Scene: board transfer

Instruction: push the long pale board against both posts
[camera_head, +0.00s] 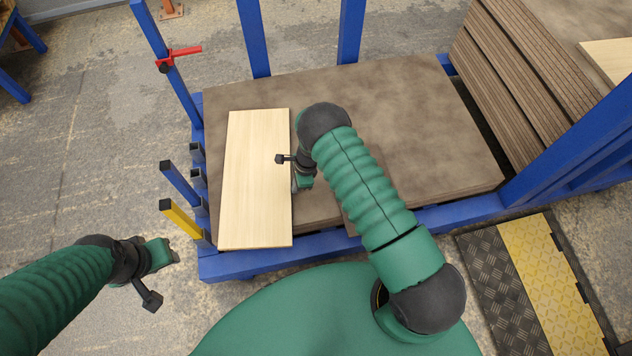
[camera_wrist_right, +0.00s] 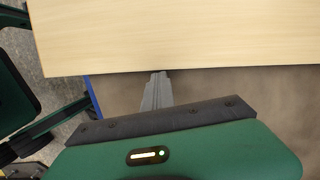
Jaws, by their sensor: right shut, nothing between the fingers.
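The long pale board (camera_head: 256,180) lies flat on the brown platform top near its left end, its long sides running from front to back. Its edge also shows in the right wrist view (camera_wrist_right: 200,35). My right gripper (camera_head: 299,186) is shut and empty at the board's right long side. In the right wrist view its fingertips (camera_wrist_right: 158,78) are at the board's edge; I cannot tell if they touch. Tall blue posts stand behind the platform, left (camera_head: 253,38) and right (camera_head: 349,30); the board is apart from both. My left gripper (camera_head: 172,252) is off the platform's front left; its jaws are unclear.
Short blue (camera_head: 179,184) and yellow (camera_head: 182,219) stakes stand at the platform's left side, with a narrow gap to the board. A blue upright with a red clamp (camera_head: 178,56) stands at the back left. Stacked brown boards (camera_head: 520,75) lean at the right. The platform's middle (camera_head: 420,120) is bare.

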